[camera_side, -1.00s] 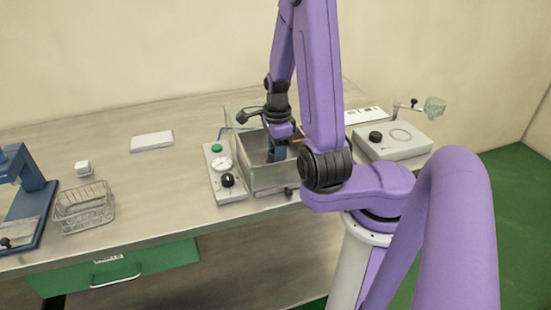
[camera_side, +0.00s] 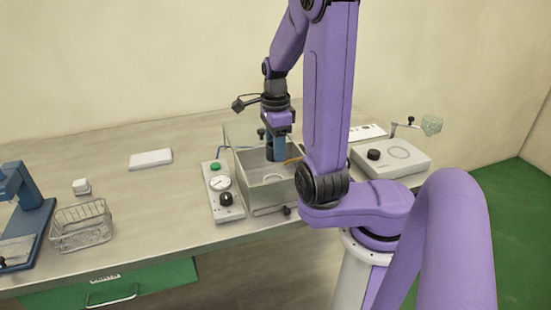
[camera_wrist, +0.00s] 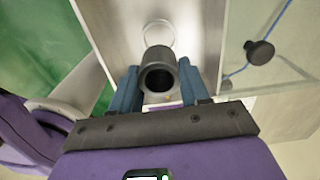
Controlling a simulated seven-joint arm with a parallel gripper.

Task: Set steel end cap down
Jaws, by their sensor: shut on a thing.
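The steel end cap (camera_wrist: 160,74), a dark grey hollow cylinder, sits between the blue fingers of my gripper (camera_wrist: 160,84) in the wrist view. Its open round end faces the wrist camera. In the side view my gripper (camera_side: 276,150) points down over the rear part of an open-topped metal box (camera_side: 262,205), its fingers hiding the cap there. A pale ring (camera_side: 273,178) lies on the box floor, in front of the fingers. The ring also shows in the wrist view (camera_wrist: 159,32), beyond the cap and apart from it.
A control panel (camera_side: 221,192) with gauge, black knob and green button stands left of the box. A clear raised lid (camera_side: 240,136) is behind it. Right is a grey unit (camera_side: 391,158). A wire basket (camera_side: 81,226) and blue press (camera_side: 28,215) stand left.

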